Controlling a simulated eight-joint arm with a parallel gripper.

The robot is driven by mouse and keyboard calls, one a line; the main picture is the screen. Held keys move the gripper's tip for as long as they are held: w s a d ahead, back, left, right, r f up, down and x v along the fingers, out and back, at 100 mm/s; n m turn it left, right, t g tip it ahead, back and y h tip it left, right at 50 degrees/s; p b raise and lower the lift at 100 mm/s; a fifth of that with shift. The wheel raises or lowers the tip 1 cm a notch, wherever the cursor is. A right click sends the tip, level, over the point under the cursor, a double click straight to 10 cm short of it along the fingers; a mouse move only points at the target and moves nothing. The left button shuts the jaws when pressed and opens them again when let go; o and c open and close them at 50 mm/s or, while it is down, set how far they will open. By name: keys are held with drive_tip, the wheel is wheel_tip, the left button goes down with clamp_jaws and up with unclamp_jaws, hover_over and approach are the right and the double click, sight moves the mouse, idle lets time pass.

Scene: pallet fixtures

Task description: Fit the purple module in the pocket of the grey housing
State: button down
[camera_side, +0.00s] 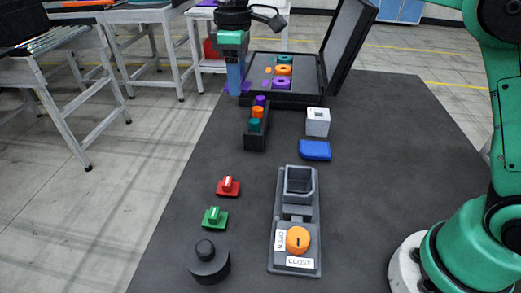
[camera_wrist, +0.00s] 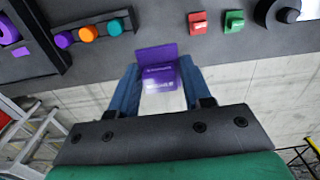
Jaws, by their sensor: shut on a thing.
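The purple module (camera_wrist: 158,72) is between the fingers of my gripper (camera_wrist: 160,88) in the wrist view. It has a wider flat part at its far end and faint pale lettering on its face. In the side view my gripper (camera_side: 236,88) is at the top, by the table's far left corner. The pocket looks empty. My gripper is well away from it.
An orange knob (camera_side: 297,240) sits on the housing. An open black case (camera_side: 299,97) stands behind. A black rack (camera_side: 255,141) with coloured pegs, a pale cube (camera_side: 317,122), a blue block (camera_side: 315,150), red (camera_side: 228,187) and green (camera_side: 215,218) pieces and a black round piece (camera_side: 209,264) stand around.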

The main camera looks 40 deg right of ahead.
drive_tip(key=shift+s+d+f, duration=0.75)
drive_tip(key=shift+s+f, duration=1.35)
drive_tip(key=shift+f, duration=0.25)
drive_tip(key=shift+s+d+f, duration=0.7)
drive_tip(key=shift+s+f, duration=1.45)
drive_tip(key=shift+f, duration=0.15)
drive_tip(key=shift+s+d+f, duration=0.75)
drive_tip(key=shift+s+f, duration=1.35)
drive_tip(key=shift+f, duration=0.25)
drive_tip(key=shift+c, duration=1.5)
unclamp_jaws()
drive_tip(key=c, duration=0.3)
drive_tip(key=shift+o, duration=0.3)
drive_tip(key=shift+r, duration=0.35)
wheel_tip(320, 180, up, 7)
drive_tip(key=shift+r, duration=0.15)
